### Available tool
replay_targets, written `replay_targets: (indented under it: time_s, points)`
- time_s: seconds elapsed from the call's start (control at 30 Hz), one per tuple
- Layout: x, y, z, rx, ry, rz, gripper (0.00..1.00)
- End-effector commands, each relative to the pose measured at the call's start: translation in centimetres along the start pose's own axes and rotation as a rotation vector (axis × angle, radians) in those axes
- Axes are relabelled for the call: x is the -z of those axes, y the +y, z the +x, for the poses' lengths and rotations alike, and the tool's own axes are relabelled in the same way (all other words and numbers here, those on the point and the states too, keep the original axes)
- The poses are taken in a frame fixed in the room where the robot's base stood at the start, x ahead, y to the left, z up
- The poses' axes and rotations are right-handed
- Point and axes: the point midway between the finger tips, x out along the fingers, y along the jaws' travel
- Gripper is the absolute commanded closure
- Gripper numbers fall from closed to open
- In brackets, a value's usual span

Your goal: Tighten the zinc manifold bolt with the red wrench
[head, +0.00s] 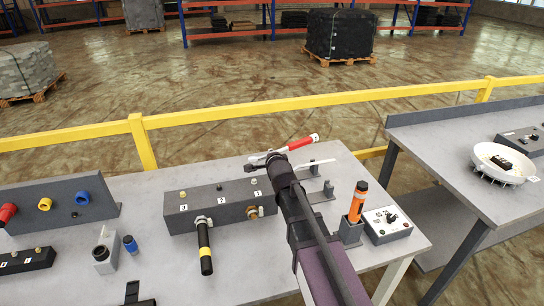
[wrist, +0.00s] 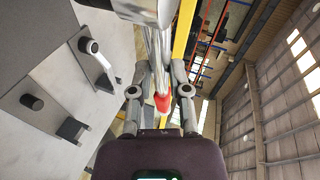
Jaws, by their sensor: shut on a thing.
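The red wrench (head: 301,142) is in my gripper (head: 272,158) in the head view, held above the back edge of the table. Its red handle points back right, and its grey end lies left of the jaws. In the wrist view its red part (wrist: 162,102) shows between the two fingers of my gripper (wrist: 160,92), with bright metal above. The grey manifold block (head: 222,206) with labels 1, 2 and 3 stands left of my arm. It has small bolts on top and a brass-coloured fitting (head: 252,212) in front. I cannot tell which bolt is zinc.
An orange-handled tool (head: 357,202) stands in a holder beside a switch box (head: 388,224). A white-handled lever (head: 315,164) is right of my arm. A yellow rail (head: 250,108) runs behind the table.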

Motion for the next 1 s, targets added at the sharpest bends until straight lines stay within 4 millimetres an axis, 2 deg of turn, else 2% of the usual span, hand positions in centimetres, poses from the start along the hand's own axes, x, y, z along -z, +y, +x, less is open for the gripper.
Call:
replay_targets:
  time_s: [0.7,1.0]
  points:
    - [-0.7,4.0,1.5,0.002,0.000,0.000,1.00]
    - [-0.6,3.6,1.4,0.002,-0.005,-0.002,1.00]
